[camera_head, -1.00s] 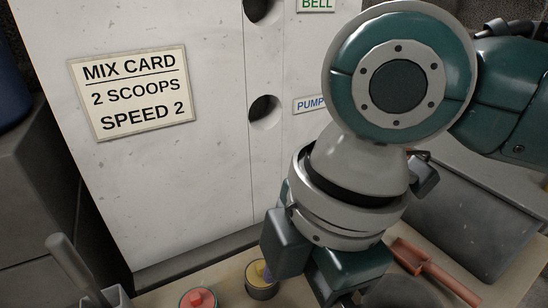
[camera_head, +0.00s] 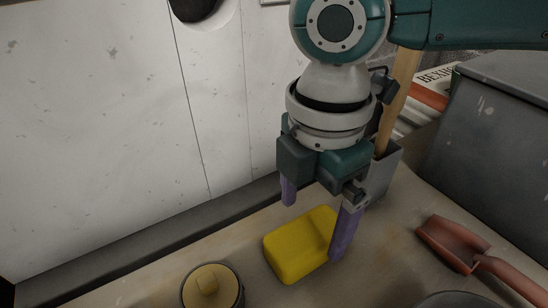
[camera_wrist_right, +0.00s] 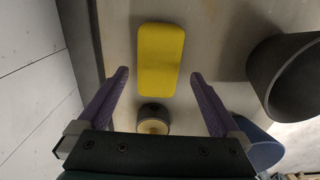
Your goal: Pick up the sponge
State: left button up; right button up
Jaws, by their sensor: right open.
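A yellow sponge (camera_head: 296,247) lies flat on the worktop near the wall panel. My right gripper (camera_head: 317,223) is open, with its purple fingers pointing down above the sponge. One finger overlaps the sponge's right end in the head view, so a touch there cannot be told. In the right wrist view, the sponge (camera_wrist_right: 160,60) lies beyond the two fingertips, lined up between them, and nothing is between the fingers of the right gripper (camera_wrist_right: 158,76). My left gripper is not in view.
A round pot with a yellow knobbed lid (camera_head: 211,287) stands in front of the sponge. A reddish scoop (camera_head: 462,246) lies to the right, near a grey box (camera_head: 495,130). A grey holder (camera_head: 383,172) stands behind the gripper. The white panel (camera_head: 90,120) bounds the worktop (camera_head: 375,260).

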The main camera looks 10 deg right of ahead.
aim_at(309, 232)
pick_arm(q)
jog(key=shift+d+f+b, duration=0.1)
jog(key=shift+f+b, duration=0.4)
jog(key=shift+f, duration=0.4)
pick_arm(e)
notch_tip(309, 232, down, 3)
jog(key=shift+w+f, duration=0.1)
jog(key=shift+f, duration=0.05)
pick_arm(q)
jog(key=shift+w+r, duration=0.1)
pick_arm(e)
jog(key=shift+c, duration=0.4)
jog(key=c, duration=1.3)
pick_arm(q)
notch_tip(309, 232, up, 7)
jog(key=p, duration=0.7)
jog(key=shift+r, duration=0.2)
pick_arm(e)
notch_tip(309, 232, up, 20)
